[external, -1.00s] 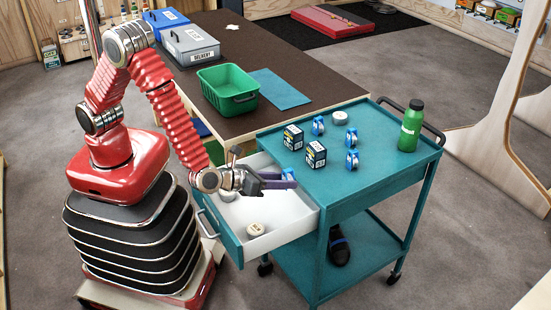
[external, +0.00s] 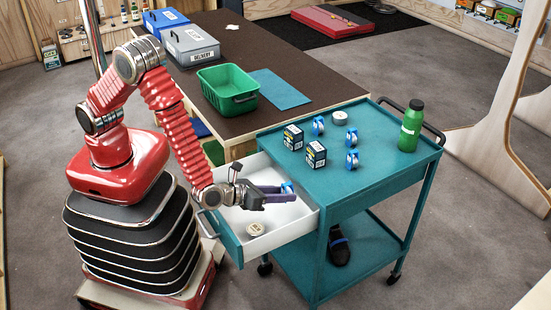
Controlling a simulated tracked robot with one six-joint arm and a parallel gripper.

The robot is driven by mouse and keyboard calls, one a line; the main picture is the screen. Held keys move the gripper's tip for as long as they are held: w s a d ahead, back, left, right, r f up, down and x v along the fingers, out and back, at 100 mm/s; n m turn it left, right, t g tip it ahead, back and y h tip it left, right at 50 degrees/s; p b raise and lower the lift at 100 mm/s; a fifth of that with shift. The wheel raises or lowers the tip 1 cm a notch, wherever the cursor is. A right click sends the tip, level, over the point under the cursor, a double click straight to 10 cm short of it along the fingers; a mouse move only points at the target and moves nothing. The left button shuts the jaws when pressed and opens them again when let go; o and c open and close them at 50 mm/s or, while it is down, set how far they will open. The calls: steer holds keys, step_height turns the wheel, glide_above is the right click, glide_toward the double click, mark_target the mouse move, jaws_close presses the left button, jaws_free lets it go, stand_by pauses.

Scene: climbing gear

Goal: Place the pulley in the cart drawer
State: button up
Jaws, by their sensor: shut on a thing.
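The cart drawer (external: 225,236) is pulled out from the left side of the teal cart, with its white inside showing. My gripper (external: 284,194) is over the right part of the drawer, near the cart body. Its jaws are shut on a blue pulley (external: 287,186), which is partly hidden by the fingers. I cannot tell whether the pulley touches the drawer floor. Several similar blue pulleys, one of them here (external: 318,125), stand on the cart top (external: 375,170).
A pale round roll (external: 255,230) lies in the drawer's front. Dark boxes (external: 316,154), a white roll (external: 340,117) and a green bottle (external: 411,127) stand on the cart top. A green bin (external: 228,90) and grey box (external: 190,49) sit on the brown table behind.

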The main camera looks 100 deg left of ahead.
steer(key=shift+f, duration=0.25)
steer(key=shift+f, duration=1.95)
steer(key=shift+f, duration=0.35)
